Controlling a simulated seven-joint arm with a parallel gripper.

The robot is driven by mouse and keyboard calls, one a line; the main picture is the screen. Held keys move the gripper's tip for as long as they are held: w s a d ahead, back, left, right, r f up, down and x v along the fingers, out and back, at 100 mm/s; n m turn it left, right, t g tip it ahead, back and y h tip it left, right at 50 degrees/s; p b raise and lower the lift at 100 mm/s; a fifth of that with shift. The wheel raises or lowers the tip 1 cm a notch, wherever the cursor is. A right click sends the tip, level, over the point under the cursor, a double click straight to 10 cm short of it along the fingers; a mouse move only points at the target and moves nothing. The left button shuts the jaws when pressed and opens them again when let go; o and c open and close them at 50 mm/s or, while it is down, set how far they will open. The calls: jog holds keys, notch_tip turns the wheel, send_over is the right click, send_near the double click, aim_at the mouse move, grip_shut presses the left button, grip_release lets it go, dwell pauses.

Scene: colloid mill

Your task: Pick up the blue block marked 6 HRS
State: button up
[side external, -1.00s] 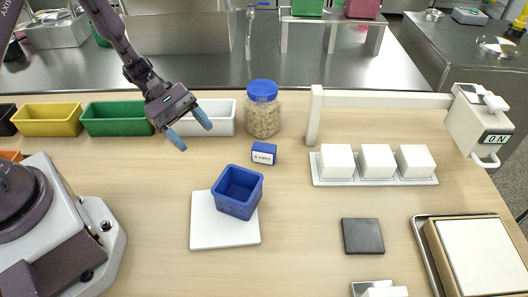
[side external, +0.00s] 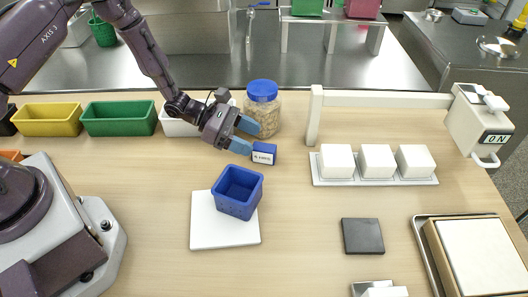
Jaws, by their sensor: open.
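The blue block (side external: 264,153) lies on the wooden table with a white label on its front face; the label's print is too small to read surely. My gripper (side external: 247,137) is just to the upper left of the block in the side view. Its two light blue fingers are spread apart and point right toward the block, with nothing between them. I cannot tell whether the lower finger touches the block.
A jar with a blue lid (side external: 262,108) stands close behind my gripper. An open blue bin (side external: 237,192) on a white board (side external: 225,233) stands in front. A tray (side external: 375,181) with white blocks is at right. Bare table lies between the block and tray.

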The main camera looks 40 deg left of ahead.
aim_at(263, 146)
jog(key=x, duration=0.5)
jog(key=shift+s+f, duration=0.1)
jog(key=shift+f, duration=0.1)
jog(key=shift+c, duration=0.4)
jog(key=c, duration=0.9)
